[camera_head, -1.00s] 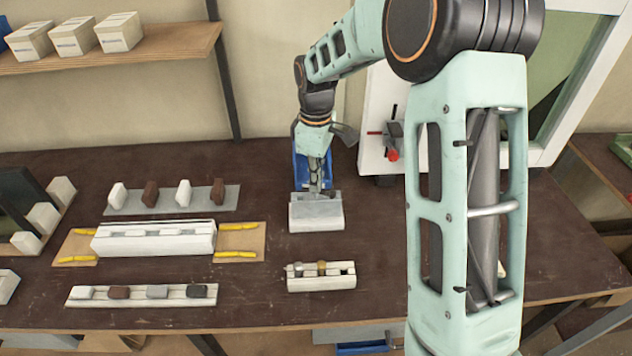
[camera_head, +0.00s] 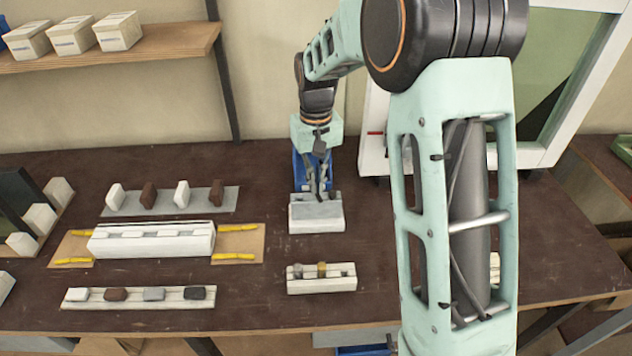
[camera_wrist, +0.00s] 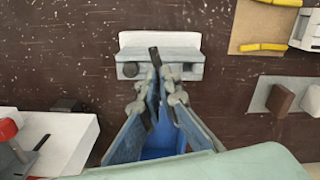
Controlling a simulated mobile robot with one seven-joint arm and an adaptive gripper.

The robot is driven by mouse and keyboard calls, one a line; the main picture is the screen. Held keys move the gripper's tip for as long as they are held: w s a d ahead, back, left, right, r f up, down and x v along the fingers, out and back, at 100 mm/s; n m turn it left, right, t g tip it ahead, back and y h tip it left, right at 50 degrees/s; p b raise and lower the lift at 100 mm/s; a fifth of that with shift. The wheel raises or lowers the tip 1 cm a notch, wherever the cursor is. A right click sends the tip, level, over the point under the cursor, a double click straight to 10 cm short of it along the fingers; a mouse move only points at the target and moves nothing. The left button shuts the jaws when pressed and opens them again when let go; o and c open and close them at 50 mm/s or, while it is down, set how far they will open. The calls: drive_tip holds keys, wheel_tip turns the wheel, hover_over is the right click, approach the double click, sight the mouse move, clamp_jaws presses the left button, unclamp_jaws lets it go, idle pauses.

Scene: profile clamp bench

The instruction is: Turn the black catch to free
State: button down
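A grey block with a pale base (camera_head: 316,216) stands on the bench; in the wrist view it lies top centre (camera_wrist: 185,58). A short dark bar, probably the black catch (camera_wrist: 154,55), sits on this block. My gripper (camera_head: 318,194) points down at the block's back edge. In the wrist view its fingertips (camera_wrist: 157,76) are close together with a narrow gap, right at the dark bar. I cannot tell whether they touch it. The head view hides the bar.
A white long fixture (camera_head: 150,240) is to the left, and a small white holder (camera_head: 322,285) is in front. A white unit with a red knob (camera_wrist: 7,129) is near the gripper. My arm covers the right side.

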drive_tip(key=shift+m, duration=1.5)
drive_tip(key=c, duration=2.6)
unclamp_jaws()
drive_tip(key=shift+c, duration=0.2)
drive_tip(key=o, duration=0.4)
drive_tip(key=shift+o, duration=0.2)
wheel_tip(320, 180, up, 12)
